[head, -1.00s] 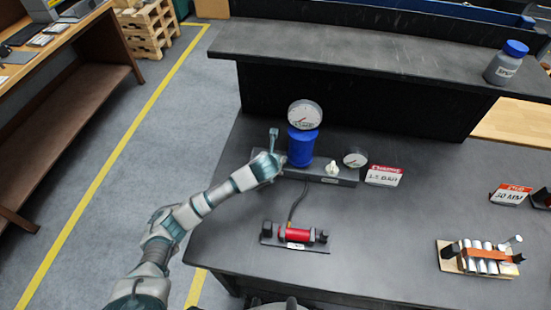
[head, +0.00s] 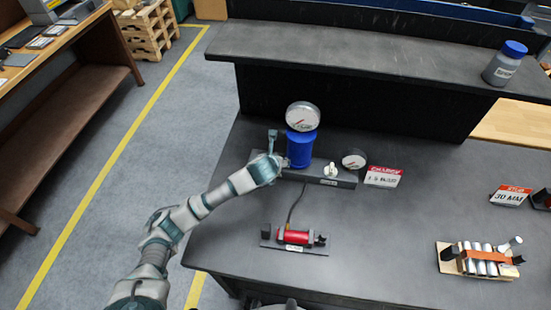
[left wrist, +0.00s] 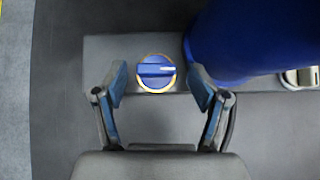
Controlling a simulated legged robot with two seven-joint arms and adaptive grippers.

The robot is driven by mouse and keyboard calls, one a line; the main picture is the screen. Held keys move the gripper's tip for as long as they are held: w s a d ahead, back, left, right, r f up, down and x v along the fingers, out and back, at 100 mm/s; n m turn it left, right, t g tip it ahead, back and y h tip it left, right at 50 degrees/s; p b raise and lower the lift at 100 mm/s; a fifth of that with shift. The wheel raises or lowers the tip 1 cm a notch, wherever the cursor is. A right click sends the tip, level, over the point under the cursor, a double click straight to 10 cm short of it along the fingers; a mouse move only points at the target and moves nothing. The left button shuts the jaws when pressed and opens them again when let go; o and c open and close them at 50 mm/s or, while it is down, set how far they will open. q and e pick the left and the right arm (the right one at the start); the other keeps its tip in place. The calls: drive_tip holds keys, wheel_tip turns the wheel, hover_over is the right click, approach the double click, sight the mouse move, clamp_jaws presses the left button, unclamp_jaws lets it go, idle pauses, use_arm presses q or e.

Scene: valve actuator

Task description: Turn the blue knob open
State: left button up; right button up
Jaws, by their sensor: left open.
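The blue knob (left wrist: 156,72) is round with a yellow rim and a raised bar across it. In the left wrist view it sits on a grey base plate (left wrist: 120,48), and its bar lies roughly crosswise in the picture. My left gripper (left wrist: 160,82) is open, with one finger to each side of the knob and a gap on both sides. In the head view my left gripper (head: 280,160) is at the left end of the base, beside the blue cylinder (head: 300,150), and it hides the knob. The right gripper is not in view.
A gauge (head: 303,116) tops the blue cylinder, which stands close to the right finger. A white knob (head: 330,169) and a smaller gauge (head: 354,159) are to the right. A red cylinder device (head: 294,237) lies in front. A raised shelf (head: 370,66) stands behind.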

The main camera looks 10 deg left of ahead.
use_arm(q)
drive_tip(key=v, duration=0.6)
drive_tip(key=shift+s+a+r, duration=0.2)
drive_tip(key=shift+r, duration=0.05)
